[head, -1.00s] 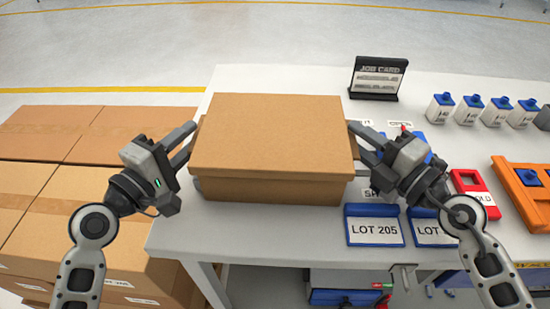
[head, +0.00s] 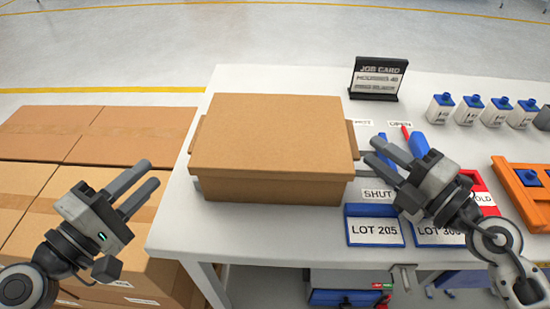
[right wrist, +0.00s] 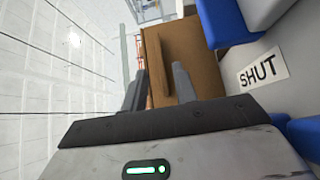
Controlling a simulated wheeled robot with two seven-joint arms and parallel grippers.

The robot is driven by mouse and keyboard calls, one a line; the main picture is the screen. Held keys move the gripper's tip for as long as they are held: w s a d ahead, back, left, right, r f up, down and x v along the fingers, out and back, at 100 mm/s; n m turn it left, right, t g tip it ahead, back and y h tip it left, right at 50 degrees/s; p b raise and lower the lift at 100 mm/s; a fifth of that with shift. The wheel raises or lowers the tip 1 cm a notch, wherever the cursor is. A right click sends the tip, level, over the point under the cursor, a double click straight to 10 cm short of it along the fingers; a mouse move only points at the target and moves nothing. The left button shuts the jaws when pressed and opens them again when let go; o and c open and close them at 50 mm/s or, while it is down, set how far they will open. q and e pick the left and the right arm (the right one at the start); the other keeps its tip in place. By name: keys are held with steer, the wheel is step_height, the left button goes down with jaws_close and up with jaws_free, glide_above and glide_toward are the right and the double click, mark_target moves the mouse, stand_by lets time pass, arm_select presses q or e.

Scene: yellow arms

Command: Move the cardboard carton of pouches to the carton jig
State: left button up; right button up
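The closed cardboard carton (head: 272,135) sits flat on the left part of the white table, with a tab handle on each side. Its lid hides any pouches. In the right wrist view its brown side (right wrist: 200,55) and handle show beyond the fingers. My left gripper (head: 148,172) is open and empty, left of the carton and clear of it, over the stacked boxes. My right gripper (head: 372,150) is open and empty, with its fingertips just right of the carton's right handle. I cannot make out a carton jig in these views.
Brown boxes (head: 120,135) are stacked left of the white table (head: 300,78). A black job card stand (head: 378,78) is behind. To the right are blue LOT trays (head: 374,230), several white bottles (head: 468,110), a red holder (head: 483,190) and an orange rack (head: 520,190).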

steer(key=v, duration=0.7)
steer(key=shift+s, duration=0.1)
